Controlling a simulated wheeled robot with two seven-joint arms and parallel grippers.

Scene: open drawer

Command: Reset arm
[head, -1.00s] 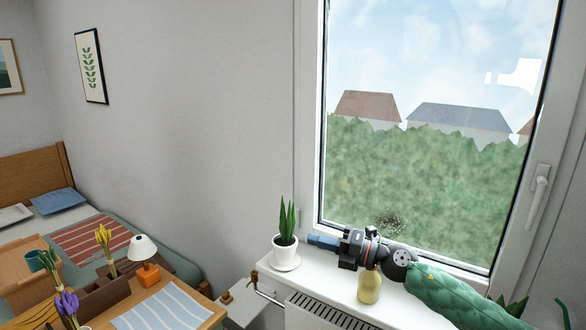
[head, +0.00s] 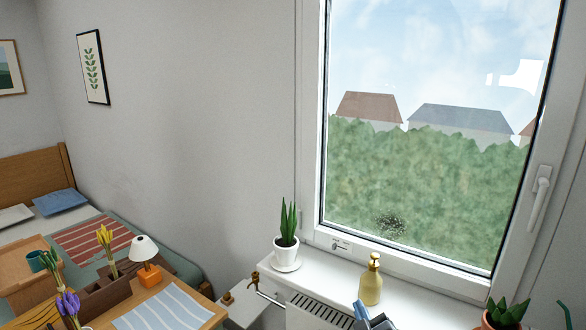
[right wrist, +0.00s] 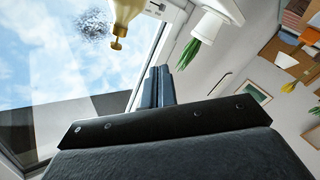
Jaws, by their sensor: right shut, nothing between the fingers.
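My right gripper (head: 362,314) shows at the bottom edge of the head view, in front of the radiator and below the windowsill (head: 330,275). Only its blue fingertips and a bit of dark body are in the picture. Its fingers are shut with nothing between them, and they also show in the right wrist view (right wrist: 157,86). The gripper is apart from the yellow pump bottle (head: 371,284) on the sill, which stands just above it in the head view and also shows in the right wrist view (right wrist: 126,14). My left gripper is not in view.
On the sill stand a potted plant (head: 286,250) at left and another (head: 507,314) at right. A radiator (head: 318,311) is below. A dark speckled patch (head: 391,225) is on the window. A table with a lamp (head: 147,262) and flowers is at lower left.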

